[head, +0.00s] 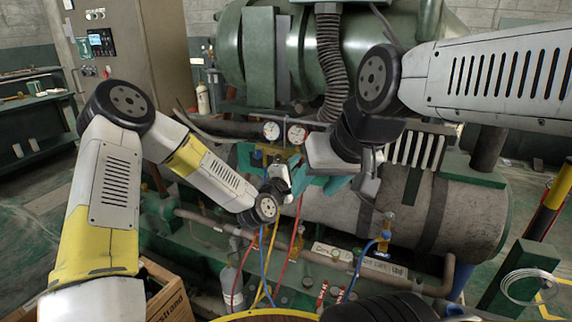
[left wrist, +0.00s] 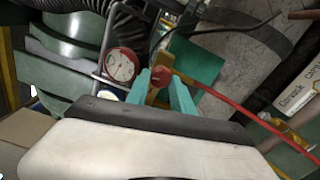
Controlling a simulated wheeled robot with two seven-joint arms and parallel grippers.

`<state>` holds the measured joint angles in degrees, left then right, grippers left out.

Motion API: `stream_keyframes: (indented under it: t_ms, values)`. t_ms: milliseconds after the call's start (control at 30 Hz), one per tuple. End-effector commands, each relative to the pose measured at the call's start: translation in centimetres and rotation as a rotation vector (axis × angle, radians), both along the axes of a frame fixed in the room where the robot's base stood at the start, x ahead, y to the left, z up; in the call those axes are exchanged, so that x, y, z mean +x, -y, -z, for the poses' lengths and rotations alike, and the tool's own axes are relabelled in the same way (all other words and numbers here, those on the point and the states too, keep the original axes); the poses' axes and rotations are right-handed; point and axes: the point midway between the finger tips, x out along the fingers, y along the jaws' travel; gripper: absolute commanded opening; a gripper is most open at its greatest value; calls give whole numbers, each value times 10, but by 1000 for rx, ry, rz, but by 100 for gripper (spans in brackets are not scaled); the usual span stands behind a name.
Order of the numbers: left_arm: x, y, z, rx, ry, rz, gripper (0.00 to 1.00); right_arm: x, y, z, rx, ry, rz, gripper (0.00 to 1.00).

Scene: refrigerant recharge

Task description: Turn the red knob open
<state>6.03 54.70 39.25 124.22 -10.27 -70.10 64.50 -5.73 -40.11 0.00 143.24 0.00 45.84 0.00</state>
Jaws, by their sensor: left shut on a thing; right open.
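The red knob (left wrist: 161,79) shows in the left wrist view, on the brass gauge manifold (left wrist: 160,62). The teal fingers of my left gripper (left wrist: 161,90) stand on either side of the knob and are shut on it. In the head view my left gripper (head: 295,170) is just below the two gauges (head: 284,132), at the manifold; the knob is mostly hidden there. One gauge (left wrist: 121,65) is also near the fingers in the wrist view.
Red (head: 288,252), yellow and blue hoses hang below the manifold. A ribbed black duct (head: 331,55) and green tank stand behind. A grey cylinder (head: 400,215) with pipes lies to the right. A gas bottle (head: 232,288) and wooden crate (head: 168,300) are low at left.

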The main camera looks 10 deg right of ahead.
Motion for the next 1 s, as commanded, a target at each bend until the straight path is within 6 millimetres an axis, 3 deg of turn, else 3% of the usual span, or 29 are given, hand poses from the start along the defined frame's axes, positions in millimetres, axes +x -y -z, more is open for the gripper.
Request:
stream_keyframes:
  t_ms: [500,533,633,1000]
  values:
    - [1,-1,0,-17,-10,-3,0,0,0,0,0,0,0,50]
    - [1,-1,0,-16,-10,-3,32,0,0,0,0,0,0,50]
    - [1,-1,0,-16,-10,-3,50,0,0,0,0,0,0,50]
    - [-3,-3,0,-15,-10,-1,50,0,0,0,0,0,0,50]
